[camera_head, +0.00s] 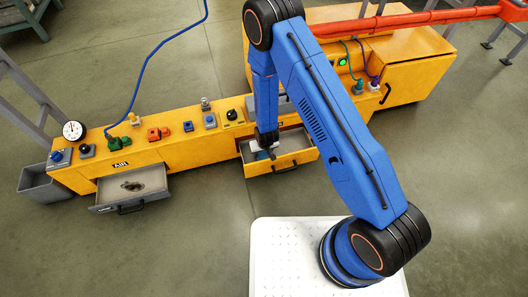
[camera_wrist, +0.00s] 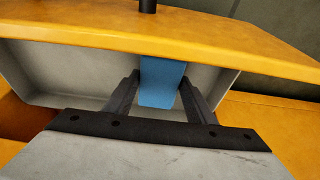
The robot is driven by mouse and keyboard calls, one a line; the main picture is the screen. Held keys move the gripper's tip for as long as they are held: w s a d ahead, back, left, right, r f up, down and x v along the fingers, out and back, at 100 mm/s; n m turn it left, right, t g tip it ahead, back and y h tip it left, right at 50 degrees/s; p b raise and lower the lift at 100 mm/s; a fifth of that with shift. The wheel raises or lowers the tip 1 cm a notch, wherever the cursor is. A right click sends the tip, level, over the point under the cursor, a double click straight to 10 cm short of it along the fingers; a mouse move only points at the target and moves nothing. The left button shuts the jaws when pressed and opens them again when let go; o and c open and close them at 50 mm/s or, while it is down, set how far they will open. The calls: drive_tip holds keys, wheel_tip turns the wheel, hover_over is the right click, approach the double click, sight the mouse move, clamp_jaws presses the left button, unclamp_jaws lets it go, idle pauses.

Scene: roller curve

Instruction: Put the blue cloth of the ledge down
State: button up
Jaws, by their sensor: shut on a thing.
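The blue cloth (camera_wrist: 161,82) shows in the wrist view as a flat strip between the two fingers of my gripper (camera_wrist: 158,95). My gripper is shut on it. The cloth is in front of the grey inside of an open yellow drawer (camera_wrist: 60,72), close to its yellow edge. In the head view, my gripper (camera_head: 264,150) points down at the left part of this open drawer (camera_head: 298,158), in the long yellow bench. The cloth is too small and too covered to make out clearly there. I cannot tell whether the cloth touches the drawer.
A second open drawer (camera_head: 103,198) at the bench's left end holds a small dark object. Several knobs, a gauge (camera_head: 74,130) and coloured blocks stand on the bench top (camera_head: 180,150). A grey bin (camera_head: 45,183) stands at the left end. The floor in front is clear.

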drive_tip(key=shift+f, duration=0.4)
drive_tip(key=shift+f, duration=0.15)
drive_tip(key=o, duration=1.1)
drive_tip(key=v, duration=1.2)
drive_tip(key=shift+r, duration=0.3)
